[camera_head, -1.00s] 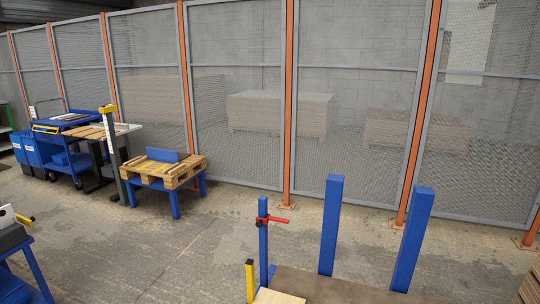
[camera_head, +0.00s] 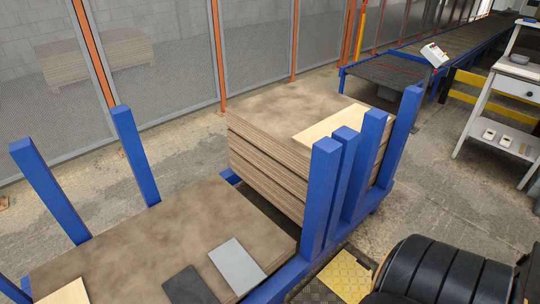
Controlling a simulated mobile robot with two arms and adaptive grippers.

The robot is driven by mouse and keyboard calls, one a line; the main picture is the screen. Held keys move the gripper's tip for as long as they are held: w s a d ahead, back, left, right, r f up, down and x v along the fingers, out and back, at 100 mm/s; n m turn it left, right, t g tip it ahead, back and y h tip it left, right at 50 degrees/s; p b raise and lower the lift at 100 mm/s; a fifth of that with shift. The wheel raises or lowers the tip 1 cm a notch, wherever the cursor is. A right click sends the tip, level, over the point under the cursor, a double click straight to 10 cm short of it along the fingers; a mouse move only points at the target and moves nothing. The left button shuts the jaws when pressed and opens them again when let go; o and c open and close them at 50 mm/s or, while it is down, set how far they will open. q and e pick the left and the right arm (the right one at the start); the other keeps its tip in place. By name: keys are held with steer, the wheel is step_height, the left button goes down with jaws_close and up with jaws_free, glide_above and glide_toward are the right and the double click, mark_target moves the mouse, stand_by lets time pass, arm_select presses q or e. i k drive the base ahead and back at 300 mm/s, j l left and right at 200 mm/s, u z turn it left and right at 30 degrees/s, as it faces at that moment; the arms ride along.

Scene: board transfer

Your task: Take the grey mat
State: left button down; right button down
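A light grey flat rectangle (camera_head: 237,264), which looks like the grey mat, lies on the near brown board stack (camera_head: 150,240), close to its front right edge. A dark, almost black flat piece (camera_head: 190,287) lies just left of it, partly cut off by the lower edge of the picture. Neither of my grippers is in view.
Blue posts (camera_head: 345,185) stand along the right side of the blue rack, close to the grey mat. A taller board stack (camera_head: 270,105) with a pale wooden board (camera_head: 328,125) stands behind. Mesh fence (camera_head: 170,60) runs along the back. A roller conveyor (camera_head: 440,55) is at upper right.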

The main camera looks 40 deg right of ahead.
mark_target(240, 271)
steer(key=z, duration=1.05)
